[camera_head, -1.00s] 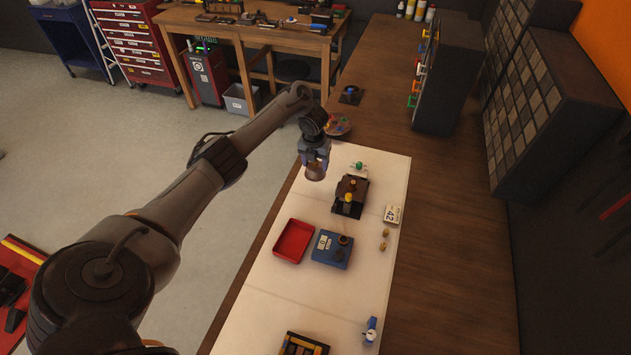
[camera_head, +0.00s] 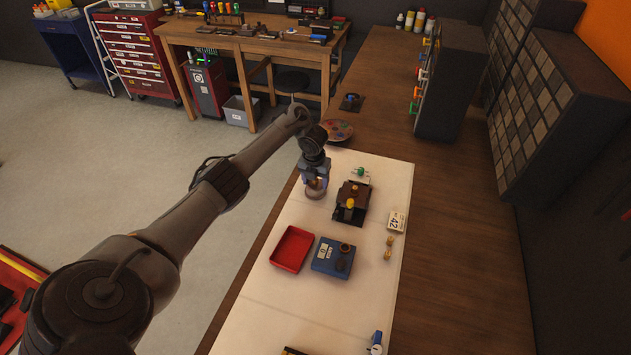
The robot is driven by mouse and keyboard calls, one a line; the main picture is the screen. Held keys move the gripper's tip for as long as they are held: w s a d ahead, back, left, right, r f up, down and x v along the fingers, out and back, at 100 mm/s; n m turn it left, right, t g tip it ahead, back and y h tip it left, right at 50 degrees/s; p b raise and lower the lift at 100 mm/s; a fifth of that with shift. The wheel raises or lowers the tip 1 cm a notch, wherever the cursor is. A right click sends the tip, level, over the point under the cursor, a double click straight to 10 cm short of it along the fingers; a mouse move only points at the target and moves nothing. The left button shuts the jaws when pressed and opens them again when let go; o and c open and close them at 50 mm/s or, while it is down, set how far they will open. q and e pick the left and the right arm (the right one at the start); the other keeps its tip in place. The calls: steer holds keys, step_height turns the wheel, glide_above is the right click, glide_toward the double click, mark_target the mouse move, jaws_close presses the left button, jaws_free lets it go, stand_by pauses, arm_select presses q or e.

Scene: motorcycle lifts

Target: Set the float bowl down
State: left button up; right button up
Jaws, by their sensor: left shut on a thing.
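My left gripper (camera_head: 316,180) points down at the far left part of the white mat (camera_head: 330,297). It is shut on the float bowl (camera_head: 316,193), a small brownish-grey round piece that shows below the fingers. The bowl is at or just above the mat; I cannot tell if it touches. The dark carburetor-like block (camera_head: 351,196), with brass and yellow parts on it, stands just to the right of the bowl, apart from it. My right gripper is out of view.
A red tray (camera_head: 292,249) and a blue box (camera_head: 333,257) with dark round parts lie nearer on the mat. A tag marked 42 (camera_head: 396,222) and small brass pieces (camera_head: 389,247) are to the right. A round dish of coloured bits (camera_head: 338,130) stands behind the gripper.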

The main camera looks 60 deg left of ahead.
mark_target(314, 186)
arm_select(q)
steer(key=shift+f, duration=0.1)
steer(key=o, duration=1.1)
steer(key=shift+s+r+p, duration=0.1)
steer(key=shift+r+p, duration=0.55)
steer(key=shift+r, duration=0.1)
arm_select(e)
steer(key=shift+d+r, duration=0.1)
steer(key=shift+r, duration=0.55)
arm_select(q)
step_height(314, 186, up, 11)
steer(key=s+p, duration=0.1)
steer(key=p, duration=0.9)
steer(key=shift+d+f, duration=0.2)
steer(key=shift+d, duration=0.25)
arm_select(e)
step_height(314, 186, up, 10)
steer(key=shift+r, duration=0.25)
